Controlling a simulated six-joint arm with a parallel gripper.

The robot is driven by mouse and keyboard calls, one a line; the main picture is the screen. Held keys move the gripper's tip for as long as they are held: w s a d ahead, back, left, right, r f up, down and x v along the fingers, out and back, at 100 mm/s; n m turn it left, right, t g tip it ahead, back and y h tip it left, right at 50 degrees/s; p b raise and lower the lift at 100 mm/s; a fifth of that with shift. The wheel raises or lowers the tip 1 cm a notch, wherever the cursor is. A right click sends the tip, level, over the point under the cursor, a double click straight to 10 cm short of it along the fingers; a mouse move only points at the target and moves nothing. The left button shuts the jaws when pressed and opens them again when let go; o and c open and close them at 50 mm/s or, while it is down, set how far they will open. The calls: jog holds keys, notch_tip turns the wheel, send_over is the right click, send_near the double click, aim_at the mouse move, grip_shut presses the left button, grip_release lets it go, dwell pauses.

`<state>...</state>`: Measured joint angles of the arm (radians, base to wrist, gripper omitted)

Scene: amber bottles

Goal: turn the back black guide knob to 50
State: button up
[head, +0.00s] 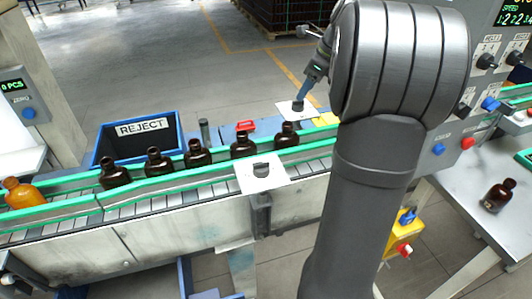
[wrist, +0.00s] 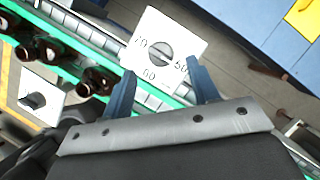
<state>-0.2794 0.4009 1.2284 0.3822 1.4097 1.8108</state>
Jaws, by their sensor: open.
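The back guide knob (head: 298,106) is a small dark knob on a white plate behind the conveyor in the head view. In the wrist view the back knob (wrist: 160,53) looks grey and round with a ridge across it, on a plate marked 70, 60 and 50. I cannot tell its exact setting. My gripper (wrist: 160,68) is open, its blue fingers pointing toward the knob with nothing between them. In the head view my gripper (head: 307,87) is just above the back knob, apparently not touching it. The front guide knob (head: 261,170) sits on a nearer white plate.
Several amber bottles (head: 157,162) stand on the conveyor between green rails (head: 150,183). A blue REJECT bin (head: 181,133) is behind it. A control panel (head: 462,125) stands right of my arm.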

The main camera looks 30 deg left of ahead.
aim_at(263, 162)
jog(key=v, duration=1.3)
jog(key=s+a+f+n, duration=0.1)
jog(key=s+f, duration=0.1)
jog(key=s, duration=0.2)
jog(key=s+a+f+n+g, duration=0.1)
jog(key=s+a+f+n, duration=0.1)
jog(key=s, duration=0.2)
jog(key=s+a+f+n, duration=0.1)
jog(key=s+f, duration=0.1)
jog(key=s, duration=0.2)
jog(key=shift+a+f+g+h, duration=0.2)
jog(key=shift+f+g+h, duration=0.1)
jog(key=shift+f, duration=0.1)
jog(key=s+f+n, duration=0.1)
jog(key=s+f, duration=0.1)
jog(key=s, duration=0.2)
jog(key=s+f+n+g, duration=0.1)
jog(key=s+f+n, duration=0.1)
jog(key=s, duration=0.3)
jog(key=s+f+n, duration=0.2)
jog(key=s+f, duration=0.2)
jog(key=s, duration=0.1)
jog(key=shift+s+f+g+h, duration=0.2)
jog(key=shift+g+h, duration=0.1)
jog(key=shift+h, duration=0.1)
jog(key=shift+w, duration=0.15)
